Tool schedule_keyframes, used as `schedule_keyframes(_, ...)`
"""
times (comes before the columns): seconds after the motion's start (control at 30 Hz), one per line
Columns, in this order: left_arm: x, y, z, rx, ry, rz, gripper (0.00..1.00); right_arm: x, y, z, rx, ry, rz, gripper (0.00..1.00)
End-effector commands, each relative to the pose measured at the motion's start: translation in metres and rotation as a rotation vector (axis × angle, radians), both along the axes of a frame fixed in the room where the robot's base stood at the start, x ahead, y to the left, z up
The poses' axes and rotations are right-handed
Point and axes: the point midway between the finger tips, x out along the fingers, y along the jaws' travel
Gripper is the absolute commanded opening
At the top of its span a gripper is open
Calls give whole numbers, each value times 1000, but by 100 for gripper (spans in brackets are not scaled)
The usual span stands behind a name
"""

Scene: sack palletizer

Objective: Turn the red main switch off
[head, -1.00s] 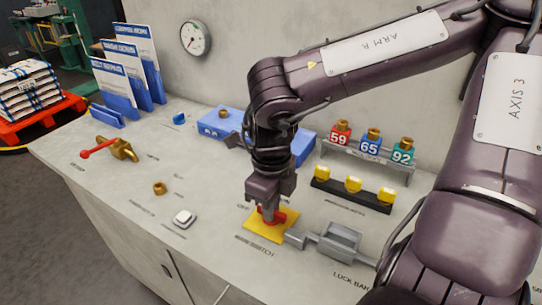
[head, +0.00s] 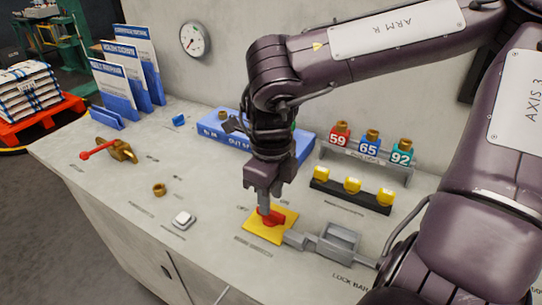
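The red main switch (head: 273,219) sits on a yellow plate (head: 284,229) on the grey bench top. My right gripper (head: 264,209) points down at the switch, with its fingertips at the left part of the red handle. The fingers appear as one narrow shape from this side, so I cannot tell whether they are open or shut, or whether they grip the handle. Part of the switch and its printed markings are hidden by the gripper. My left gripper is not in view.
A grey lock bar (head: 337,243) lies just right of the yellow plate. Behind it are a black strip with yellow pieces (head: 350,198) and a rack of numbered padlocks (head: 370,143). A blue box (head: 302,147) stands behind my wrist. A white button (head: 183,219) is to the left.

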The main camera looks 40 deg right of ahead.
Motion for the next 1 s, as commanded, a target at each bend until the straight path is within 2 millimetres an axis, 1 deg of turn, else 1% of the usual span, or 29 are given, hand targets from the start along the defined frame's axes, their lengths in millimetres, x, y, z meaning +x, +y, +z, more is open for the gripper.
schedule_keyframes(0.03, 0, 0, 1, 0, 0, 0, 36, 1, 0, 11, -3, -5, -1, 35)
schedule_keyframes(0.1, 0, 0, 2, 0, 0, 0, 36, 1, 0, 22, -2, -6, -1, 35)
schedule_keyframes(0.2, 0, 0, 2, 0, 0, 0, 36, 1, -1, 34, -2, -3, -1, 35)
schedule_keyframes(0.3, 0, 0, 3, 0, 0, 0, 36, 0, 0, 41, -2, -2, -1, 35)
schedule_keyframes(0.9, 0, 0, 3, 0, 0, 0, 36, 0, 0, 43, 0, 0, 0, 35)
schedule_keyframes(0.97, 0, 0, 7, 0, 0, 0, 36, 0, 0, 47, 0, 0, 0, 35)
schedule_keyframes(1.0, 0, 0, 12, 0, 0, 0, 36, 0, 0, 53, -1, 0, -1, 35)
